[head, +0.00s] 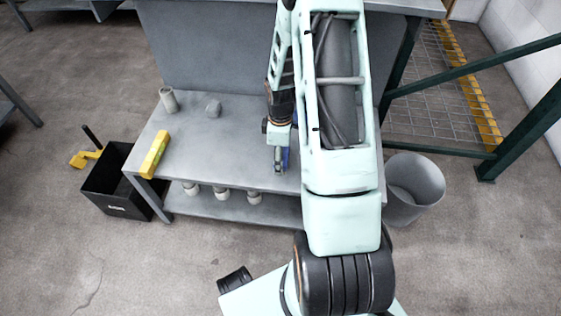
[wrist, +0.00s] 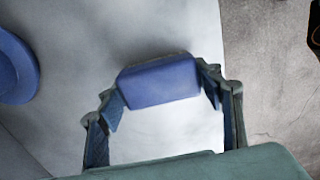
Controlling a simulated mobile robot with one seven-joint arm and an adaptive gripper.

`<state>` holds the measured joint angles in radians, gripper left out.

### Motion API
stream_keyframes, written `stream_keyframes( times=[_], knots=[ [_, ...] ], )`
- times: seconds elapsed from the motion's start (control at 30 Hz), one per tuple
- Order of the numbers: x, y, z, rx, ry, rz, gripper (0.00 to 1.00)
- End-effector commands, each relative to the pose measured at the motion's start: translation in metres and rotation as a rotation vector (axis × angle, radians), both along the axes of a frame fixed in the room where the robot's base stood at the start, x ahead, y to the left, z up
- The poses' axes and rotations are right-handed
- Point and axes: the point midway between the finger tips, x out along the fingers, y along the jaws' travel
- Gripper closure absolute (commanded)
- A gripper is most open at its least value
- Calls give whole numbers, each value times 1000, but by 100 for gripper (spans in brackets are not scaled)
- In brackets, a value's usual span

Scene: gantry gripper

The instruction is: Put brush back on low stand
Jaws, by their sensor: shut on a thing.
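My gripper (head: 279,165) points down over the grey bench top in the head view. In the wrist view its two fingers (wrist: 163,97) are shut on the sides of a blue block with a thin fuzzy grey edge, which looks like the brush (wrist: 160,82). In the head view a bit of blue shows beside the fingers, and I cannot tell whether it is the brush. A blue round thing (wrist: 15,70), cut off at the left edge of the wrist view, lies apart from the brush. I cannot tell for sure which thing is the low stand.
The bench (head: 225,150) holds a yellow block (head: 154,154), a small grey cup (head: 168,99) and a grey lump (head: 213,107). Several pale jars stand on its lower shelf. A black bin (head: 112,185) stands at left, a grey bucket (head: 414,188) at right.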

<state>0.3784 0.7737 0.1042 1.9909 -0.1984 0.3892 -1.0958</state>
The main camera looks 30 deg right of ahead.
Motion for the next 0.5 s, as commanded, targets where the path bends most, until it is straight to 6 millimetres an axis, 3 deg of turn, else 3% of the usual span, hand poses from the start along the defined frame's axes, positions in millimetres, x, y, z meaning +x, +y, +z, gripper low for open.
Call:
stream_keyframes(
  times=[0.07, 0.43, 0.47, 0.5],
  knots=[
    [0, 0, -14, 0, 0, 2, 66],
    [0, 0, -17, 0, -1, 1, 66],
    [0, 0, -17, 0, -1, 1, 38],
    [1, 0, -16, 0, -2, 1, 34]
  ],
)
